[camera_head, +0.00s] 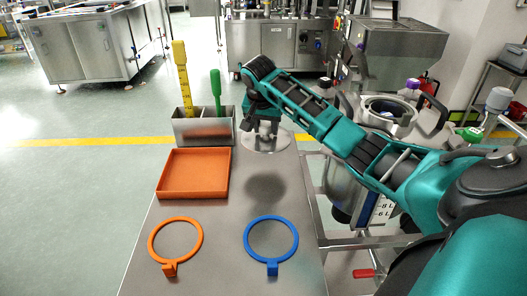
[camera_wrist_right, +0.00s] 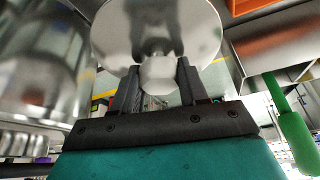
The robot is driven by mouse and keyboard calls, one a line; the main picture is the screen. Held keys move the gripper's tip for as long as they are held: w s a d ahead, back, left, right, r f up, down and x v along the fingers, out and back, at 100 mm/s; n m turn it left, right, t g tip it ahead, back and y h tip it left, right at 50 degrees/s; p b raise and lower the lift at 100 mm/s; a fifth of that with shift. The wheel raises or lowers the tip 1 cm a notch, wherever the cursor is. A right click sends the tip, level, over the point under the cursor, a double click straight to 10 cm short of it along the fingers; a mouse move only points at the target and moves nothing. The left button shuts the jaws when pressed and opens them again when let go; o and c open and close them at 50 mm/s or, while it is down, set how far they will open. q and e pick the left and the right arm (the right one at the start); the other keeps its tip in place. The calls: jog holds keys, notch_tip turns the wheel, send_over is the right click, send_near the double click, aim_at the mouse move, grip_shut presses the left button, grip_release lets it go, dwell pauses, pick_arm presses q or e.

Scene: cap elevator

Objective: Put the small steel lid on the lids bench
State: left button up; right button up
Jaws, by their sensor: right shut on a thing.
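The small steel lid (camera_head: 267,143) is a round, shiny disc with a knob on top. My right gripper (camera_head: 267,127) is shut on its knob and holds the lid over the far end of the steel bench (camera_head: 217,258). A dark round shadow lies on the bench nearer to me. In the right wrist view the lid (camera_wrist_right: 130,28) and its knob are between the two fingers of my right gripper (camera_wrist_right: 157,85). My left gripper is not in view.
On the bench are an orange tray (camera_head: 193,189), an orange ring (camera_head: 152,243) and a blue ring (camera_head: 296,243). A steel bin (camera_head: 203,130) holds yellow and green handled tools at the back left. A steel vessel (camera_head: 345,190) stands to the right, under my arm.

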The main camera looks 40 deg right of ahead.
notch_tip(320, 180, down, 8)
jog(key=shift+f, duration=0.1)
dwell(0.4)
jog(key=o, duration=1.3)
jog(key=shift+f, duration=0.1)
jog(key=shift+c, duration=0.2)
jog(key=v, duration=1.2)
jog(key=shift+a, duration=0.1)
